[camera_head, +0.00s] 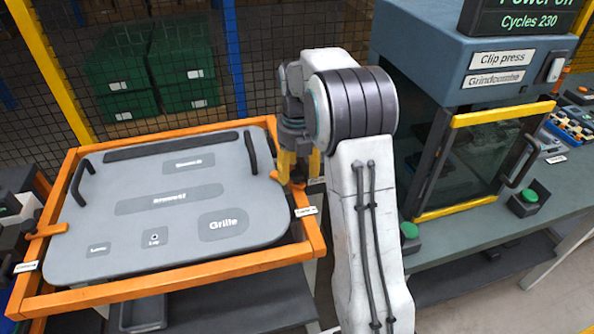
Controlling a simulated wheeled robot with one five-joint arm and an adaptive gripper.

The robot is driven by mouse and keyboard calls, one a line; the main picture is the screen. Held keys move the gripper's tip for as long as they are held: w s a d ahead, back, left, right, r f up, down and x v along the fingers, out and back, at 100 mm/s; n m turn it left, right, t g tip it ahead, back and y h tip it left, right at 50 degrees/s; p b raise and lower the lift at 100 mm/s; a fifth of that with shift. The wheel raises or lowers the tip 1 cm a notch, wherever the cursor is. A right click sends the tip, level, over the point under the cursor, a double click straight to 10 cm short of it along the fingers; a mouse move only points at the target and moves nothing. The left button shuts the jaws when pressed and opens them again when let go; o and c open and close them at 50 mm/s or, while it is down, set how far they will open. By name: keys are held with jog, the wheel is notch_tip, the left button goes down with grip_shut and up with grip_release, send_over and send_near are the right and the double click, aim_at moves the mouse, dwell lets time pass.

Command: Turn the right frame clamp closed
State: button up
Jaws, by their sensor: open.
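The grey door panel (180,246) lies in an orange frame (190,274) on the left. The right frame clamp (297,185) is a small orange piece at the frame's right side, partly hidden by my gripper. Its exact turn is hard to tell. The left frame clamp (48,230) is an orange lever at the left side, with its end at the panel's edge. My gripper (298,172), with yellow fingers, points down right at the right clamp. Its fingers are apart, one on each side of the clamp; contact cannot be made out.
A blue clip press (470,62) with a yellow-edged glass door (478,160) stands on the right bench. Green buttons (529,196) sit beside it. A mesh fence with yellow posts (50,70) and green crates (185,65) are behind the frame.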

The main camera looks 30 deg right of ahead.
jog(key=shift+f, duration=0.3)
jog(key=shift+c, duration=0.4)
grip_shut()
